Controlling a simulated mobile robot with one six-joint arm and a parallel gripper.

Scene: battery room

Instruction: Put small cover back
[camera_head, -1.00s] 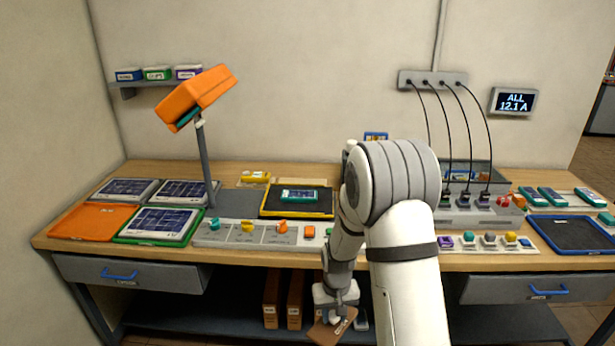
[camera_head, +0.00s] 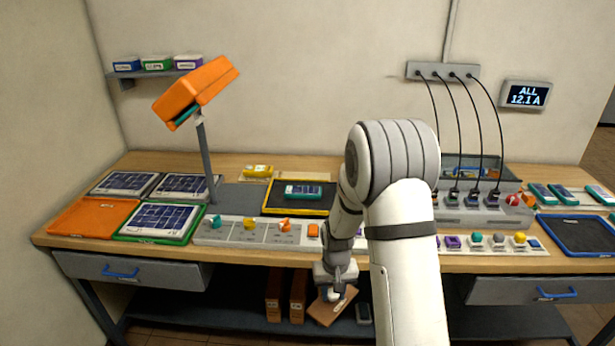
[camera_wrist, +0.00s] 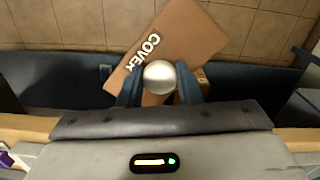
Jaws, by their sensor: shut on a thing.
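My gripper (camera_head: 337,291) is below the front edge of the workbench, in front of the lower shelf. In the wrist view its two dark fingers (camera_wrist: 160,90) are shut on the round silver knob (camera_wrist: 159,76) of a flat brown cover (camera_wrist: 185,38) lettered "COVER". The cover also shows in the head view (camera_head: 327,312), tilted, with its upper part hidden by the gripper. Part of the cover is hidden behind the knob and fingers in the wrist view. No opening that matches the cover can be made out.
Brown upright boxes (camera_head: 298,296) stand on the lower shelf (camera_head: 230,311) left of the cover. A small dark item (camera_head: 363,313) is right of it. The bench front edge (camera_head: 225,257) is above my gripper. Grey drawers (camera_head: 130,274) hang left and right.

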